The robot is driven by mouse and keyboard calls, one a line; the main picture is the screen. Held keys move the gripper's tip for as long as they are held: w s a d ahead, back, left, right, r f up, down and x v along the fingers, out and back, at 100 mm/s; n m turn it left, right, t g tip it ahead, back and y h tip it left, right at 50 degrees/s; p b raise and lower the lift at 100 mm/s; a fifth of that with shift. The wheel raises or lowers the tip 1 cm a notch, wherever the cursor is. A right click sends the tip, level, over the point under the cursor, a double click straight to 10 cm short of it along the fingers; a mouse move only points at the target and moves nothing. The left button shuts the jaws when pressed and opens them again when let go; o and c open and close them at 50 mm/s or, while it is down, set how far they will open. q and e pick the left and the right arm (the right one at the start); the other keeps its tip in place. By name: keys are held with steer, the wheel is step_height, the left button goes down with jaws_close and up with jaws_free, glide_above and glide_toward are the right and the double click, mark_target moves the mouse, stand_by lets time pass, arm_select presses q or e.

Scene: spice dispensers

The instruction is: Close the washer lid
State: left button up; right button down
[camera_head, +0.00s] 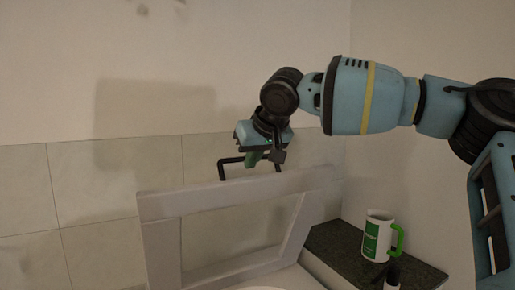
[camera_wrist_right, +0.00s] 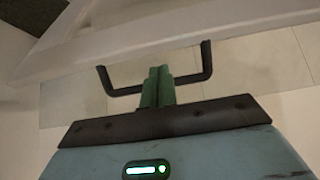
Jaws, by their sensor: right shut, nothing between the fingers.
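The washer lid (camera_head: 222,196) stands raised in the head view, a pale frame with an open middle, in front of the tiled wall. A dark bar handle (camera_head: 231,160) is fixed at its top edge. My right gripper (camera_head: 253,159) is at the handle, its green fingers shut and empty. In the right wrist view the lid's pale edge (camera_wrist_right: 180,38) crosses the top, and the handle (camera_wrist_right: 207,62) spans behind the shut fingers (camera_wrist_right: 160,72). I cannot tell whether the fingers touch the handle. My left gripper is not in view.
A white and green mug (camera_head: 378,238) stands on a dark countertop (camera_head: 335,243) right of the washer. A small dark-topped bottle (camera_head: 392,279) is in front of it. The tiled wall (camera_head: 95,185) is close behind the lid.

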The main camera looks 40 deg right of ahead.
steer(key=shift+x, duration=1.7)
